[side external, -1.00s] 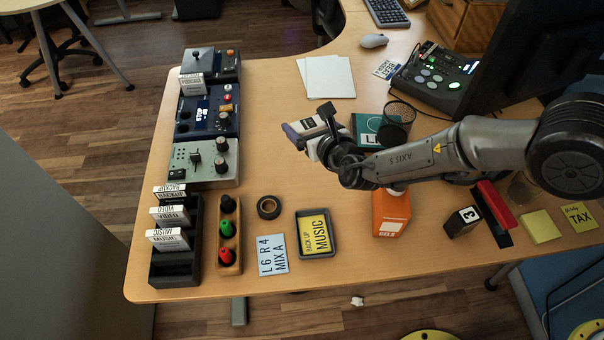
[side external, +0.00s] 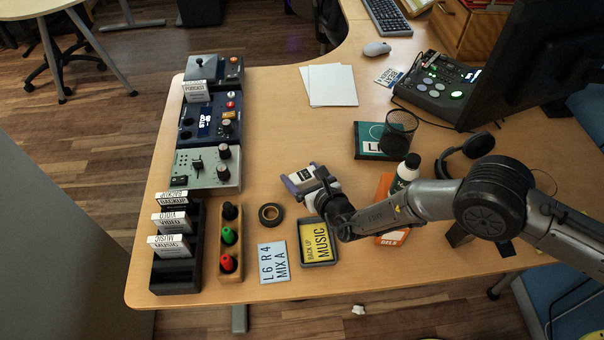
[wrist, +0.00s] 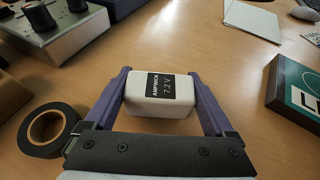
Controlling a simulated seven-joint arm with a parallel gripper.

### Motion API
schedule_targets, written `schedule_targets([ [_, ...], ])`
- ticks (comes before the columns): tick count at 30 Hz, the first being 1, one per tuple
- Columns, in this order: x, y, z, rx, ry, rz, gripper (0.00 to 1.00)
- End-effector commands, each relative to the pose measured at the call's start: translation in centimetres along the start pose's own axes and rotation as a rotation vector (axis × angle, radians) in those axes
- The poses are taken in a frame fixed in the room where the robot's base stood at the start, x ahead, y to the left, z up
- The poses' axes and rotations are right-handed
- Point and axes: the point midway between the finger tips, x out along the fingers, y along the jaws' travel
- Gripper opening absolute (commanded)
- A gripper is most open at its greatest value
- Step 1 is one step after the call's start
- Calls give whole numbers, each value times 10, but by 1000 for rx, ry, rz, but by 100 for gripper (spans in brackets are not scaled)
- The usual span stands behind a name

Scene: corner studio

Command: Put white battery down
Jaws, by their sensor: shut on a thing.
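The white battery (wrist: 160,94) has a black label reading "AMPBRICK 7.2 V". My gripper (wrist: 161,92) is shut on it, with one purple finger at each end of the block. In the side view my gripper (side external: 298,182) is just right of and beyond the black tape roll (side external: 270,213), and the battery (side external: 305,172) shows as a pale block in it. Bare wood desk (wrist: 200,45) lies around and beyond the battery in the wrist view. I cannot tell whether the battery touches the desk or is slightly above it.
The tape roll also shows at left in the wrist view (wrist: 48,130). A tray (side external: 320,262) with a yellow "BACK UP MUSIC" card is near my gripper. A green box (side external: 370,140), mesh cup (side external: 399,132) and white bottle (side external: 404,172) stand to the right. Desk toward the white sheets (side external: 330,84) is clear.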

Motion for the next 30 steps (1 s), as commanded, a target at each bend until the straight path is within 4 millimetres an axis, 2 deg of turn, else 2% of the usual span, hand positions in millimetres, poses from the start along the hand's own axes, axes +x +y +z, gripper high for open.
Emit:
schedule_targets([
  [12, 3, 0, -3, 2, -5, 0, 8],
  [13, 3, 0, -4, 1, -3, 0, 92],
  [14, 2, 0, -4, 1, -3, 0, 97],
  [15, 2, 0, -4, 1, -3, 0, 100],
  [24, 1, 0, 0, 1, -3, 0, 100],
  [30, -24, 1, 0, 0, -1, 1, 100],
])
